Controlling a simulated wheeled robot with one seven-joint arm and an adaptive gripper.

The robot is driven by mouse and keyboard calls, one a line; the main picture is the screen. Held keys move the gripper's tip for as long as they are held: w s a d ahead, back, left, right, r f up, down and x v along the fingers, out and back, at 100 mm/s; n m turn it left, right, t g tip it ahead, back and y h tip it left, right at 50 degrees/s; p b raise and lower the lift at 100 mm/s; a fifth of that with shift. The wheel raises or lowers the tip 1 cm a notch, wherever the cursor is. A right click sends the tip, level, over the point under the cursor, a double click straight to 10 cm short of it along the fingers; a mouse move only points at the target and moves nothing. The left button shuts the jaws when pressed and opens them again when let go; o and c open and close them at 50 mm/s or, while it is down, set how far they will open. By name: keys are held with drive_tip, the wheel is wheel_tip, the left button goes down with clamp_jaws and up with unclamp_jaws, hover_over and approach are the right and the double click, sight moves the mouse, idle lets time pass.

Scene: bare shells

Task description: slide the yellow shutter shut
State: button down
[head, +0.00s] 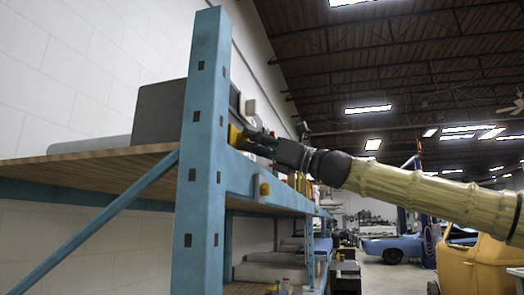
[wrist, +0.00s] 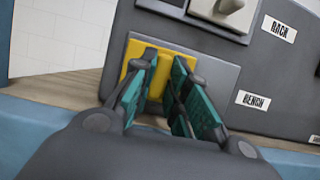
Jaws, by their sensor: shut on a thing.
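The yellow shutter (wrist: 164,50) is set in a lighter grey plate on the front of a dark grey box, in the wrist view. A small patch of yellow (head: 235,134) also shows in the head view beside the blue post. My gripper (wrist: 163,66) reaches in from the bottom of the wrist view, its two teal-padded fingers in front of the shutter. In the head view my gripper (head: 252,138) is at the yellow patch. The fingers are shut on a part of the shutter, which they mostly hide. How far the shutter is open cannot be told.
The dark grey box (head: 158,115) stands on a wooden shelf (head: 90,160) behind a blue post (head: 203,140). Labels RACK (wrist: 279,28) and BENCH (wrist: 253,101) are on its face, with a pale switch (wrist: 228,8) above. A blue shelf beam runs below my gripper.

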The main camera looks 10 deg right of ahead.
drive_tip(key=shift+d+r, duration=0.1)
drive_tip(key=shift+r, duration=0.05)
drive_tip(key=shift+s, duration=0.1)
drive_tip(key=c, duration=1.8)
unclamp_jaws()
drive_tip(key=o, duration=0.3)
drive_tip(key=shift+s, duration=0.1)
drive_tip(key=shift+o, duration=0.6)
drive_tip(key=shift+s+d, duration=0.15)
drive_tip(key=shift+s, duration=0.05)
drive_tip(key=shift+w+a, duration=0.2)
drive_tip(key=shift+w, duration=0.05)
drive_tip(key=v, duration=1.2)
drive_tip(key=shift+d, duration=0.2)
